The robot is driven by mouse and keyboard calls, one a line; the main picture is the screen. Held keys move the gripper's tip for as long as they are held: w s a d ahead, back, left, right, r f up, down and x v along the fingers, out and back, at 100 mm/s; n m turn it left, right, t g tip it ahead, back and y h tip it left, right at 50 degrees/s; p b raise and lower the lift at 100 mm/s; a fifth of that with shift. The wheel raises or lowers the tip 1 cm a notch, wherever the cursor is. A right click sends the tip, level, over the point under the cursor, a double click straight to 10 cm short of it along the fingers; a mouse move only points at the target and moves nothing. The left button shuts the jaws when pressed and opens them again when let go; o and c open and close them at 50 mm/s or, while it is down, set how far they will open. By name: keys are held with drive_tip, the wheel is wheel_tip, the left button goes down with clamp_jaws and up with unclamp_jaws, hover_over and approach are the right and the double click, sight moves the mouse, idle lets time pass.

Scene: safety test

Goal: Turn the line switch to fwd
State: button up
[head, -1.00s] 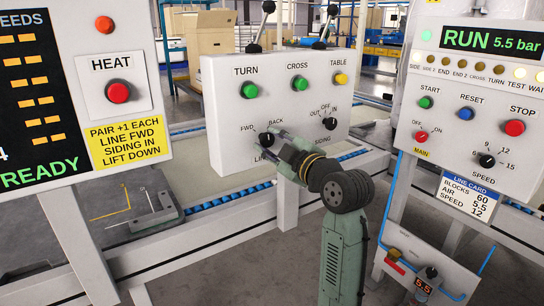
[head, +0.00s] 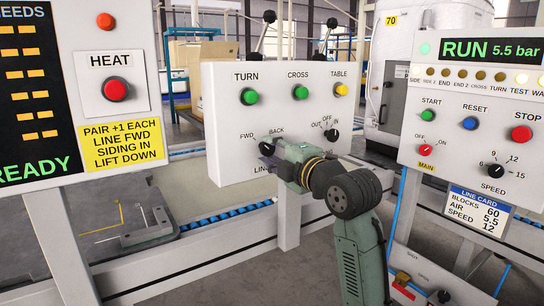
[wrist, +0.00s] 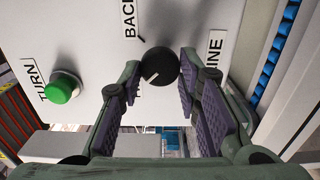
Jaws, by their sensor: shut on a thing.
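The line switch is a black round knob (head: 266,148) low on the white control box (head: 225,110), with FWD at its upper left and BACK at its upper right. My gripper (head: 274,158) is at the knob from the right, and its body hides part of the LINE label. In the wrist view, my gripper (wrist: 158,78) has one finger on each side of the knob (wrist: 161,63) and is shut on it. The knob's white mark points to the lower left there, towards the FWD label, which a finger mostly covers.
The siding knob (head: 331,135) is close to the right of my gripper. Green TURN (head: 250,97), green CROSS (head: 300,92) and yellow TABLE (head: 341,90) buttons sit above. A RUN panel (head: 440,140) stands at right, and a HEAT panel (head: 145,60) at left.

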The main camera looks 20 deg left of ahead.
drive_tip(key=shift+a, duration=0.1)
idle(0.3)
drive_tip(key=o, duration=1.1)
drive_tip(key=v, duration=1.2)
